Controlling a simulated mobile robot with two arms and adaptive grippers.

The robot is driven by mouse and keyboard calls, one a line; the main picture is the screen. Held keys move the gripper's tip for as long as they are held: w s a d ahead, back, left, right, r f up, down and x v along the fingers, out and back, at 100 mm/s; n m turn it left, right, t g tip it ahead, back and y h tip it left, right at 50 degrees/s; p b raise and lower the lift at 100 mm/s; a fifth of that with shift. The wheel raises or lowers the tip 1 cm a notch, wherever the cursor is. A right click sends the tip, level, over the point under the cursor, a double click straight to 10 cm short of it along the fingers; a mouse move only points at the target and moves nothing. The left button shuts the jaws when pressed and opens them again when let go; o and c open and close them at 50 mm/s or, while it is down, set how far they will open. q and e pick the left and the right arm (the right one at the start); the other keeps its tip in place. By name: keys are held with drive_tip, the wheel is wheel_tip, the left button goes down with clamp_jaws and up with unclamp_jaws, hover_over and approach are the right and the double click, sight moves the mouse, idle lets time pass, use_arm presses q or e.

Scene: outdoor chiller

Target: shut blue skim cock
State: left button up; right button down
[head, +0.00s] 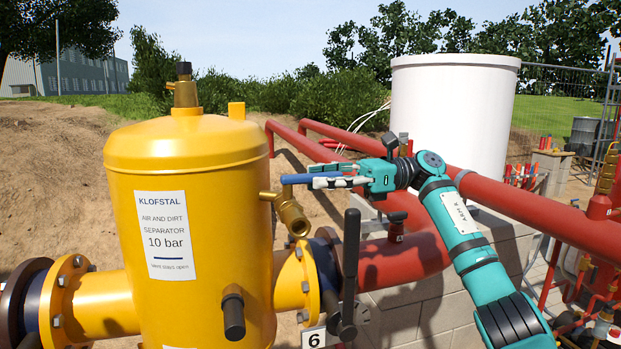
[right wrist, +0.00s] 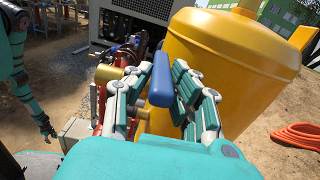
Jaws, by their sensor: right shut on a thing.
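The blue skim cock's lever (head: 300,179) shows in the head view, sticking out to the right from its brass body (head: 292,214) on the side of the yellow separator (head: 188,215). My right gripper (head: 338,178) is shut on the outer end of the lever. In the right wrist view the blue lever (right wrist: 160,82) lies between the fingers of the right gripper (right wrist: 172,95). My left gripper (right wrist: 46,127) hangs at the left of the right wrist view, small and away from the cock. It is too small there to tell its opening.
A black lever (head: 350,262) stands upright on the flanged pipe below the cock. Thick red pipes (head: 510,200) run behind my right arm. A white tank (head: 452,108) stands behind them. A brass vent (head: 185,88) tops the separator. An orange hose (right wrist: 300,134) lies on the ground.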

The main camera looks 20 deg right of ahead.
idle(0.4)
drive_tip(key=c, duration=1.2)
unclamp_jaws()
drive_tip(key=shift+w, duration=0.1)
drive_tip(key=s+d, duration=0.1)
drive_tip(key=d, duration=1.1)
drive_tip(key=shift+s, duration=0.3)
drive_tip(key=shift+f, duration=0.1)
